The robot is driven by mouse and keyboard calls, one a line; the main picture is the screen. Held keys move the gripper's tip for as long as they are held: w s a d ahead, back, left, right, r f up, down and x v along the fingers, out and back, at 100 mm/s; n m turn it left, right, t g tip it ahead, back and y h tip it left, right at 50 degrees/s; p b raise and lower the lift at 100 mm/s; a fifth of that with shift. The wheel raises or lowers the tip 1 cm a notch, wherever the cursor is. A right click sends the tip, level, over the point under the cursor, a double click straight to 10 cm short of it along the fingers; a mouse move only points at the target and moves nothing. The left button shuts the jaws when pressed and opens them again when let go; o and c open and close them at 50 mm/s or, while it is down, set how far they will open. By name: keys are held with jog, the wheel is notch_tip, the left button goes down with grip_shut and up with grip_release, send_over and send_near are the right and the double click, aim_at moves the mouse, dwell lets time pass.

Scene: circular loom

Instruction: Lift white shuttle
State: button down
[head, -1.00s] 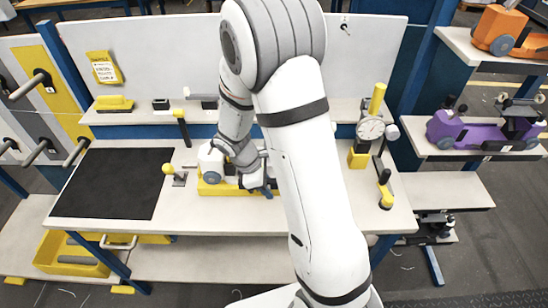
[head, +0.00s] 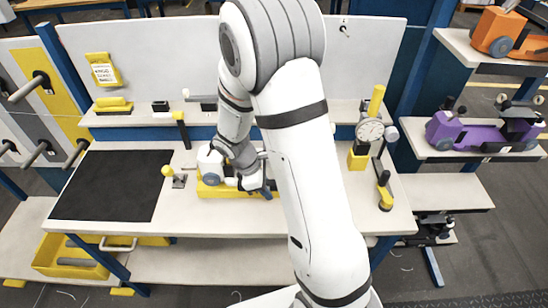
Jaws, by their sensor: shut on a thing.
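The white shuttle (head: 210,161) is a white body with a dark round wheel at its front. It sits at or just above a yellow cradle (head: 214,191) in the middle of the workbench; I cannot tell whether they touch. My gripper (head: 252,183) is at the right part of the shuttle, shut on it. My own arm hides the shuttle's right side and most of the fingers.
A black mat (head: 113,185) covers the bench's left. A yellow-knobbed clamp (head: 174,176) stands close left of the shuttle. A dial gauge (head: 369,131) on a yellow base stands at right. A purple shuttle (head: 480,135) and an orange one (head: 500,32) sit on the right shelves.

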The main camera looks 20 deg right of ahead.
jog(key=shift+r+p, duration=0.5)
jog(key=shift+r, duration=0.25)
jog(key=shift+r+p, duration=1.2)
jog(key=shift+r, duration=0.35)
